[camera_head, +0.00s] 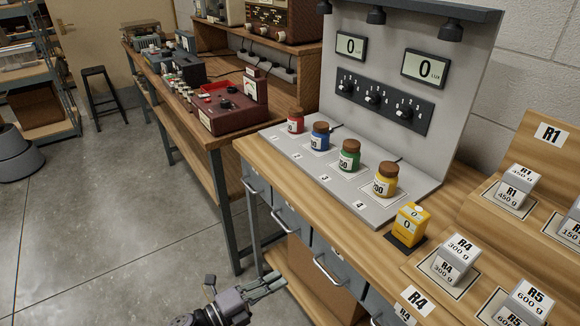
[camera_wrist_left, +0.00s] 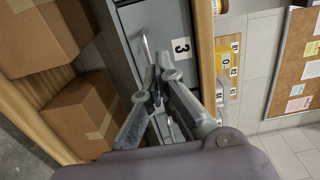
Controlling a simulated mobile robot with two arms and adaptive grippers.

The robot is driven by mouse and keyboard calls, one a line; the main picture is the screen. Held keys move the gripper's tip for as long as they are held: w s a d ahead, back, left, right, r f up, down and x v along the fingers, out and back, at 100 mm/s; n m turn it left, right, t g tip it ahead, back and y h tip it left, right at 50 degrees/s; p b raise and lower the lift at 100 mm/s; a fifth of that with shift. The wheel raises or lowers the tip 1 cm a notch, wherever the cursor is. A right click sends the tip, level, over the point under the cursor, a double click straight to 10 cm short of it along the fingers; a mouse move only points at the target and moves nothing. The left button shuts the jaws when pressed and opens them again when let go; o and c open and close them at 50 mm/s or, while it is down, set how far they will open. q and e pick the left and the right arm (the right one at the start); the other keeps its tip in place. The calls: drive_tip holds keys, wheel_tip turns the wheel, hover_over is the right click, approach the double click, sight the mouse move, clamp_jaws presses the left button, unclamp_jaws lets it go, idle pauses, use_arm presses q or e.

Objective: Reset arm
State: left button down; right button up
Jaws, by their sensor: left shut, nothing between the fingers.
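My left gripper (camera_head: 272,287) is low at the bottom of the head view, in front of the workbench (camera_head: 290,195) and below its top. Its fingers point right, towards the bench's lower part. In the left wrist view my left gripper (camera_wrist_left: 160,75) has its fingertips together with nothing between them. Behind them are grey drawer fronts (camera_wrist_left: 160,22) with a metal handle and a label "3". I cannot tell whether the fingertips touch the drawer front. My right gripper shows in neither view.
Jars in red (camera_head: 295,121), blue (camera_head: 319,136), green (camera_head: 349,155) and yellow (camera_head: 385,180) stand on a grey panel. A yellow block (camera_head: 411,222) and weight blocks (camera_head: 458,258) are to the right. Cardboard boxes (camera_wrist_left: 88,117) fill the lower shelf. Open floor (camera_head: 110,215) lies left.

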use_arm(q)
drive_tip(key=s+a+f+n+y+p, duration=0.1)
drive_tip(key=s+a+f+n+y, duration=0.3)
drive_tip(key=f, duration=0.5)
drive_tip(key=s+a+f+n+y, duration=0.2)
drive_tip(key=a+f+n+y, duration=0.1)
drive_tip(key=a+f+n, duration=0.5)
drive_tip(key=s+a+f+n+y+p, duration=0.1)
drive_tip(key=s+a+f+n+y, duration=0.2)
drive_tip(key=f, duration=0.7)
drive_tip(key=s+a+f+n+g+y, duration=0.1)
drive_tip(key=s+f+n+g, duration=0.2)
drive_tip(key=s, duration=0.8)
drive_tip(key=s+a+f+n+g+y, duration=0.1)
drive_tip(key=s+f+n+g+y, duration=0.1)
drive_tip(key=s+f, duration=0.5)
drive_tip(key=s+a+f+n+g+y, duration=0.1)
drive_tip(key=s+f+n+g, duration=0.3)
drive_tip(key=s, duration=1.1)
drive_tip(key=shift+s+a+f+n+g+y+p, duration=0.35)
drive_tip(key=shift+f+n, duration=0.45)
drive_tip(key=shift+n, duration=0.4)
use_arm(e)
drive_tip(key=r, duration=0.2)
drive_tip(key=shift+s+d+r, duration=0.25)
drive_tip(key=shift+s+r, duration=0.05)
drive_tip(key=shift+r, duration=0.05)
